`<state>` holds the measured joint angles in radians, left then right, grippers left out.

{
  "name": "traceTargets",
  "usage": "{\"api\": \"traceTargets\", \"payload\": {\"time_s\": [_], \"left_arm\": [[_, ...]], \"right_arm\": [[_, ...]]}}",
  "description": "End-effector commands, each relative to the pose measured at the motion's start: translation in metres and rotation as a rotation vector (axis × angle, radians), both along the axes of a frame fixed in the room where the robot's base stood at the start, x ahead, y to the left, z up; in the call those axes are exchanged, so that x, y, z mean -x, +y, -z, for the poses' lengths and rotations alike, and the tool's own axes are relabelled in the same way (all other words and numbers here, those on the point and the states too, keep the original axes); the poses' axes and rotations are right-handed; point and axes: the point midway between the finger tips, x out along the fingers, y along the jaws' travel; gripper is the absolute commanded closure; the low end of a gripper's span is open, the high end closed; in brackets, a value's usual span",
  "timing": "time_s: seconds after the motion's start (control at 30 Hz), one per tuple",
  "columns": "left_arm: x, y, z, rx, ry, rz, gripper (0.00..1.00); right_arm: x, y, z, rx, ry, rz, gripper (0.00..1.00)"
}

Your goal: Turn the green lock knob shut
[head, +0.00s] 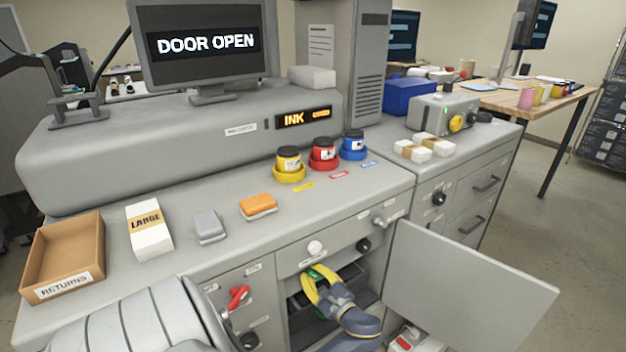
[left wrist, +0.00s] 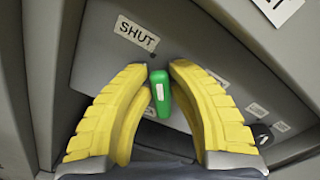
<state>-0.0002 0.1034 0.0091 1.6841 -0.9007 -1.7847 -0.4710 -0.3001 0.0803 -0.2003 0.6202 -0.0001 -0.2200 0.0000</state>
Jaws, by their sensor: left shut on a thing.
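The green lock knob (left wrist: 163,97) sits on a grey panel inside the open cabinet. In the left wrist view it stands nearly upright, with a white mark on it. A SHUT label (left wrist: 137,34) is above and left of it; another label is mostly hidden behind a finger. My left gripper (left wrist: 160,72) has its yellow fingers closed around the knob. In the head view, my left gripper (head: 320,287) reaches into the cabinet, and only a bit of green knob (head: 316,273) shows. My right gripper is out of view.
The grey cabinet door (head: 465,285) hangs open at the right of the opening. A red-handled latch (head: 236,298) is left of it. The screen (head: 205,42) reads DOOR OPEN. Ink pots, sponges and a returns tray (head: 62,262) stand on the counter above.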

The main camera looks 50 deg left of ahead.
Motion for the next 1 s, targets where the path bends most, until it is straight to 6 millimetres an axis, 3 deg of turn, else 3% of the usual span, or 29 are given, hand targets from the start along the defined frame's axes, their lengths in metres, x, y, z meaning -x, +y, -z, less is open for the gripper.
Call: {"api": "traceTargets", "payload": {"time_s": [0.3, 0.83, 0.87, 1.0], "left_arm": [[0.0019, 0.0008, 0.0017, 0.011, -0.118, 0.0, 1.0], [0.0019, 0.0008, 0.002, 0.013, -0.141, 0.0, 1.0], [0.0019, 0.0008, 0.002, 0.013, -0.141, 0.0, 0.77], [0.0019, 0.0007, 0.0019, 0.013, -0.141, 0.0, 0.61]], "right_arm": [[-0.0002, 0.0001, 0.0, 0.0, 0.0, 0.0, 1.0], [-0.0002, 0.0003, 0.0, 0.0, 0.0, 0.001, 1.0], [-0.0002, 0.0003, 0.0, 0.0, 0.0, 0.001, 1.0], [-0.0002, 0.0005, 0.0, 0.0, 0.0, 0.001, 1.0]]}}
